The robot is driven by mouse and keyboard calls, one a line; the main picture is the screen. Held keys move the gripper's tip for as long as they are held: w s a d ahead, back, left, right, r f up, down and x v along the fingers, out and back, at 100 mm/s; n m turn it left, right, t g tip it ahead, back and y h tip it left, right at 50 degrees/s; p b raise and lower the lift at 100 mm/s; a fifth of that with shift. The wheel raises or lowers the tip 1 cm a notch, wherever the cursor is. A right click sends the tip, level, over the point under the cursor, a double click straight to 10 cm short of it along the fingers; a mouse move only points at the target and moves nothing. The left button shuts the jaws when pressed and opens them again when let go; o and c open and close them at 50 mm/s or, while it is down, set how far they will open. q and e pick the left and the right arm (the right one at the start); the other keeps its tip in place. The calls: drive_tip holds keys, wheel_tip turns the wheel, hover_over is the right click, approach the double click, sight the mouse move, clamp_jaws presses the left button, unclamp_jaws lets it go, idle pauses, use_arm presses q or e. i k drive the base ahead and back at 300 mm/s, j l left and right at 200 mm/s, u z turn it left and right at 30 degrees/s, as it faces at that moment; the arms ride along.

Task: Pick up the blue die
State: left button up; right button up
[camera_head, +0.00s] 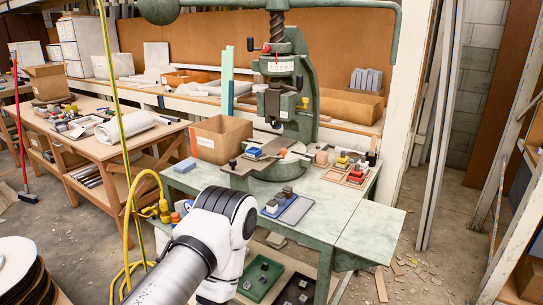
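Several blue things show, and at this size I cannot tell for sure which is the blue die. A blue-topped block (253,152) lies on the press bed. A plain light-blue block (185,165) lies at the table's left end. One of my arms reaches in from the bottom left and bends down in front of the table. Neither gripper shows; the bent arm hides part of the table's front left.
The green fly press (313,100) stands at the back of the table, beside a cardboard box (220,139). A wooden tray (349,172) holds red and yellow pieces. The table's right end (370,228) is bare. A yellow cable (127,215) hangs left.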

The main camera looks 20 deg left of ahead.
sight(253, 154)
drive_tip(key=i+j, duration=0.95)
drive_tip(key=j, duration=0.1)
